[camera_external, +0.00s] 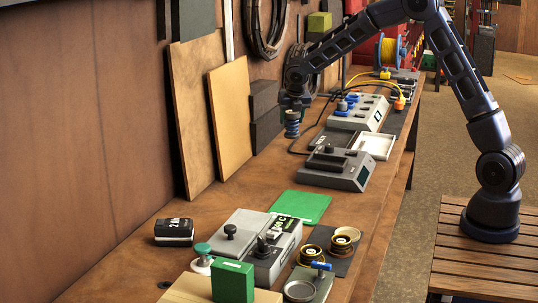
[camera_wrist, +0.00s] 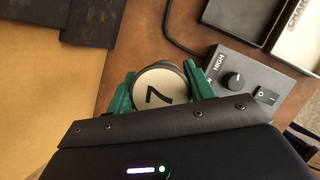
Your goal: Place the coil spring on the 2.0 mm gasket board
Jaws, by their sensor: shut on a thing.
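I cannot read a 2.0 mm label on any board. A flat green sheet (camera_external: 300,206) lies on the bench in front of the grey devices. A brown board (camera_external: 197,115) and a tan board (camera_external: 230,115) lean on the wall.
A grey device (camera_external: 335,168), a white tray (camera_external: 375,146) and a control box (camera_external: 358,112) stand along the right. A black labelled block (camera_external: 174,231), a grey machine (camera_external: 258,245) and a green box (camera_external: 232,282) stand in front. Bare bench shows left of the green sheet.

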